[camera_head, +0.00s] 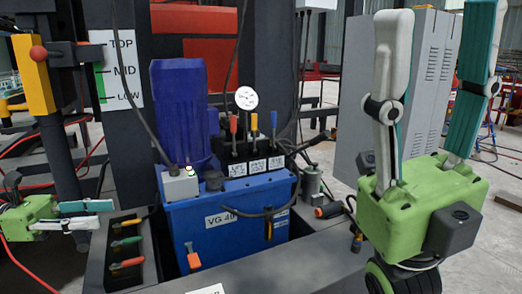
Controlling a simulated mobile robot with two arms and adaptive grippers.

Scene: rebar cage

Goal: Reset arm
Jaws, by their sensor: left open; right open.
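My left gripper (106,214) is at the lower left, fingers pointing right and apart, with nothing between them. Its fingertips are left of the blue hydraulic unit (182,228), above the tool holder. My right gripper (441,14) is large at the right, its fingers pointing up and wide apart, empty. It hides part of the grey cabinet behind it. Neither gripper appears to hold anything.
The hydraulic unit carries a blue motor (180,105), a round gauge (246,98) and red, yellow and blue levers (254,122). Coloured-handled tools (127,242) sit in a dark holder. A TOP/MID/LOW sign (121,70) and a yellow block (34,75) are at upper left.

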